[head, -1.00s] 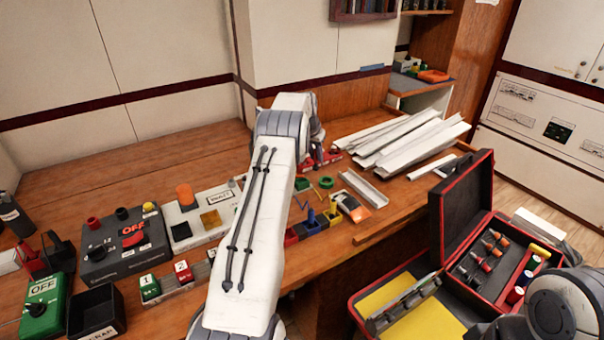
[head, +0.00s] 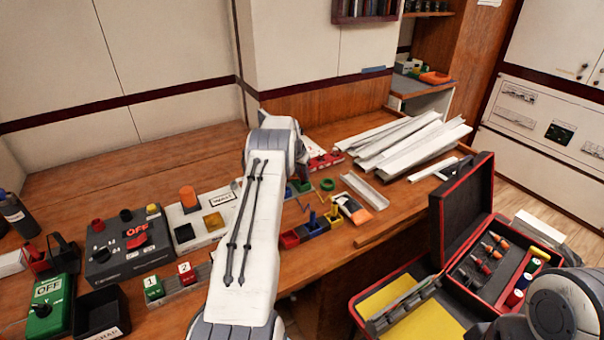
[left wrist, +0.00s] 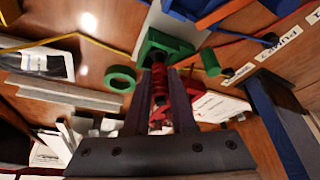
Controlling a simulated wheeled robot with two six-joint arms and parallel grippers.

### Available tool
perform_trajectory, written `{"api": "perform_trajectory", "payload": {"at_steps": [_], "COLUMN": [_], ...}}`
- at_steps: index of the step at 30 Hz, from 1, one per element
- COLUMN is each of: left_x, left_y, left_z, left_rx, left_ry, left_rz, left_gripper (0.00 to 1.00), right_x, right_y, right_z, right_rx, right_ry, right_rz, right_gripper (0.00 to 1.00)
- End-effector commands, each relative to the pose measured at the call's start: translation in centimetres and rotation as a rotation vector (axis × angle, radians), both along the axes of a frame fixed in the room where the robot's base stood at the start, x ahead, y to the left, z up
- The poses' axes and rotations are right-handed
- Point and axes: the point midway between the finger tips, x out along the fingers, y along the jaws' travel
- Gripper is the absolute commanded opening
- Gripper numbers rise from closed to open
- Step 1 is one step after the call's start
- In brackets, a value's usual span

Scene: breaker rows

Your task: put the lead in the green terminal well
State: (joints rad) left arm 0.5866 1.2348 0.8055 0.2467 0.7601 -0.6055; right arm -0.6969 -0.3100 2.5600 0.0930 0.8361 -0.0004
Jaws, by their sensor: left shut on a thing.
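My left gripper (left wrist: 165,112) is shut on the red lead (left wrist: 160,88), seen between the fingers in the left wrist view. The lead's dark front end overlaps the green terminal well (left wrist: 182,45) in that view; whether it is inside or in front of it I cannot tell. In the head view my left arm hides the gripper and the lead. Part of a green piece (head: 301,186) shows just right of the arm there. My right gripper is out of the picture.
A green ring (left wrist: 120,79) lies beside the well. Red (head: 290,239), blue (head: 316,229) and yellow (head: 335,220) wells stand nearer the bench edge. White channels (head: 410,143) lie at the back right. An open case (head: 447,225) stands at the right.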

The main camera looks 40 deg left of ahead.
Motion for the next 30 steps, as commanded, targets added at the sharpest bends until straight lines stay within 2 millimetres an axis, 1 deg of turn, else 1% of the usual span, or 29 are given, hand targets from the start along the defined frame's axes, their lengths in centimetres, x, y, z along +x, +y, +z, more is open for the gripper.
{"api": "perform_trajectory", "payload": {"at_steps": [1, 2, 3, 4, 12, 15, 17, 22, 27, 30], "left_x": [0.0, 0.0, 0.0, 0.0, 0.0, 0.0, -0.2, -1.3, -2.7, -3.4], "left_y": [0.0, 0.0, 0.0, 0.0, 0.0, 0.0, 0.0, -0.1, -0.2, -0.4], "left_z": [-0.3, -0.2, -0.1, -0.1, -0.1, 0.3, 0.7, 3.2, 6.8, 8.5], "left_rx": [0.0, 0.0, 0.0, 0.0, -0.001, 0.0, 0.001, 0.001, 0.002, 0.002], "left_ry": [0.0, 0.0, 0.0, 0.0, 0.001, 0.0, -0.001, -0.002, -0.003, -0.003], "left_rz": [0.0, 0.0, 0.0, 0.0, 0.001, 0.001, 0.001, 0.003, 0.002, 0.002], "left_gripper": [0.0, 0.31, 0.46, 0.53, 0.53, 0.53, 0.53, 0.53, 0.53, 0.53], "right_x": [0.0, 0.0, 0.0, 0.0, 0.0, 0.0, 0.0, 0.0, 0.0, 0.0], "right_y": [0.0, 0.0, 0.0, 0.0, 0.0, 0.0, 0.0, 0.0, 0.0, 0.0], "right_z": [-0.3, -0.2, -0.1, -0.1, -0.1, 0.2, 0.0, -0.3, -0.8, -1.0], "right_rx": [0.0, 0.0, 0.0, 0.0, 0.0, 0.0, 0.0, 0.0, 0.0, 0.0], "right_ry": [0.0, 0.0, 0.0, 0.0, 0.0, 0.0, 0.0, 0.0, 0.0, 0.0], "right_rz": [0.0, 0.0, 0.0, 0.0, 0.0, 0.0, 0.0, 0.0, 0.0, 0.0], "right_gripper": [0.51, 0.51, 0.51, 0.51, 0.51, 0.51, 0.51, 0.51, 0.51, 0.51]}}
